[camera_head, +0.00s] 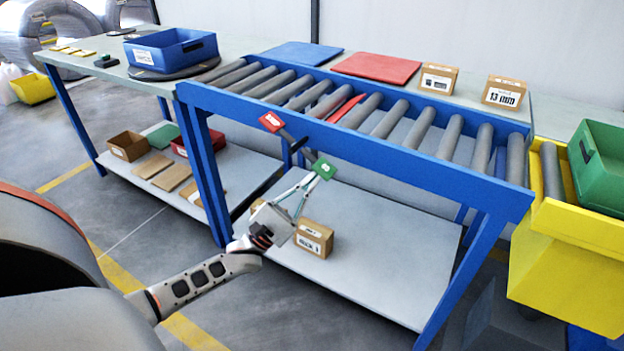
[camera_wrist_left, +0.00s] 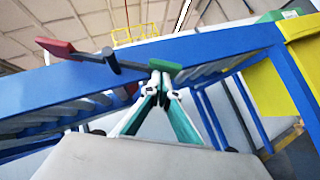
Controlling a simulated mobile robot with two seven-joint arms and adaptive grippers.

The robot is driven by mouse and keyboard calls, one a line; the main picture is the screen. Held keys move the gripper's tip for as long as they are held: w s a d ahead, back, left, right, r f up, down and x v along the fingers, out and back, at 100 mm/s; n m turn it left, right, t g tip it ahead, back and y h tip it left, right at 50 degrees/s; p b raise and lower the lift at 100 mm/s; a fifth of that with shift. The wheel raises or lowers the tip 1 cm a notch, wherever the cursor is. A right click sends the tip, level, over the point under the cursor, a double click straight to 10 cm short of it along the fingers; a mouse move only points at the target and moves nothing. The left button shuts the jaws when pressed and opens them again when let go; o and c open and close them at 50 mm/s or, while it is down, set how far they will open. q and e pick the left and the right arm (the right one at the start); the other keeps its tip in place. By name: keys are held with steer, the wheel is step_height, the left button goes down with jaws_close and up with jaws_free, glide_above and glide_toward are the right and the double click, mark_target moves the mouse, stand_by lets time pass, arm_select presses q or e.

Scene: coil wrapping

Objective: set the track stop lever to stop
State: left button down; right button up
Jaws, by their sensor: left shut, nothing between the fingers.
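A dark bar (camera_head: 289,137) is mounted on the front side of the blue roller conveyor frame (camera_head: 420,160). A red plate with white lettering (camera_head: 271,122) sits at its upper left, and a green plate (camera_head: 323,168) lies at the lower right. The wrist view shows the red plate (camera_wrist_left: 57,48), the dark bar with its pivot (camera_wrist_left: 110,60) and the green plate (camera_wrist_left: 165,68). My left gripper (camera_head: 314,180) is shut and empty, its fingertips right at the green plate. I cannot tell whether they touch it. My right gripper is out of view.
The conveyor's rollers (camera_head: 300,93) lie behind the frame, and a lower shelf (camera_head: 380,250) carries a cardboard box (camera_head: 314,238) near my gripper. A yellow stand (camera_head: 570,250) with a green crate (camera_head: 603,165) is at the right. A table with a blue bin (camera_head: 170,52) is at the left.

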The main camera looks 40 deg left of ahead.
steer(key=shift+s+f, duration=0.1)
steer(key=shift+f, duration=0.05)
arm_select(q)
steer(key=shift+d+r+n+y, duration=0.15)
steer(key=shift+d+n+y, duration=0.05)
steer(key=shift+n+y, duration=0.25)
